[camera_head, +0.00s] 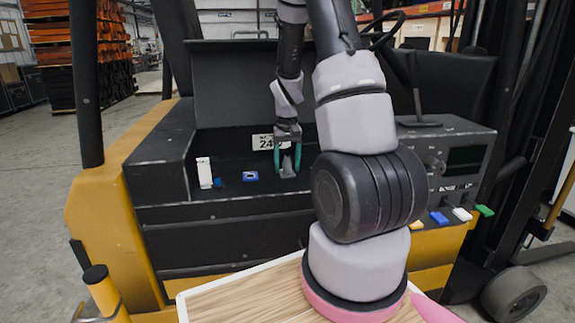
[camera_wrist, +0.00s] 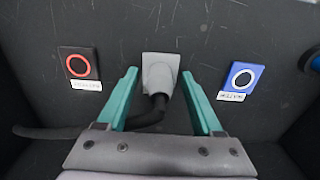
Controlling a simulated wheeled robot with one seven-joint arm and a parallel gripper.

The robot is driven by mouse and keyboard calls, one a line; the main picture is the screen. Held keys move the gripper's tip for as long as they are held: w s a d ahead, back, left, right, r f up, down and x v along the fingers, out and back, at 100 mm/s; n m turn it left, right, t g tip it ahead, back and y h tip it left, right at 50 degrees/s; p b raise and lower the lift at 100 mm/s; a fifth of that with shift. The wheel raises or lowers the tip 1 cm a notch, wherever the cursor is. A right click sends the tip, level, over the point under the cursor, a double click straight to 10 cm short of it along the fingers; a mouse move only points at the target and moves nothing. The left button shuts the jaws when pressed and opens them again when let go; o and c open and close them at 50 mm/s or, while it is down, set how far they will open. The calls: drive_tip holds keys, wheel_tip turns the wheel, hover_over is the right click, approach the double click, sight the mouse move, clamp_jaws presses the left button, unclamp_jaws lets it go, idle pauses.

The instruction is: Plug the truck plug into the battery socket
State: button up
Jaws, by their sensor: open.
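The grey plug (camera_wrist: 160,66) sits on the dark panel of the truck. A dark cable (camera_wrist: 150,115) runs from it down and to the left in the wrist view. My gripper (camera_wrist: 159,76) is open, with its teal fingers on either side of the plug and visible gaps to it. In the head view my gripper (camera_head: 287,160) points down over the grey plug (camera_head: 288,169). A blue-framed round socket (camera_wrist: 240,80) lies right of the plug in the wrist view, and a red-ringed socket (camera_wrist: 78,66) lies left. Their small labels are too blurred to read.
A white block (camera_head: 204,172) and a small blue part (camera_head: 218,182) stand left of the blue socket (camera_head: 250,176) in the head view. A control box (camera_head: 450,155) with coloured levers stands right.

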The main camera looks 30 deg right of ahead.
idle(0.4)
clamp_jaws()
idle(1.2)
drive_tip(key=shift+r, duration=2.95)
drive_tip(key=shift+r, duration=0.2)
drive_tip(key=shift+r, duration=2.85)
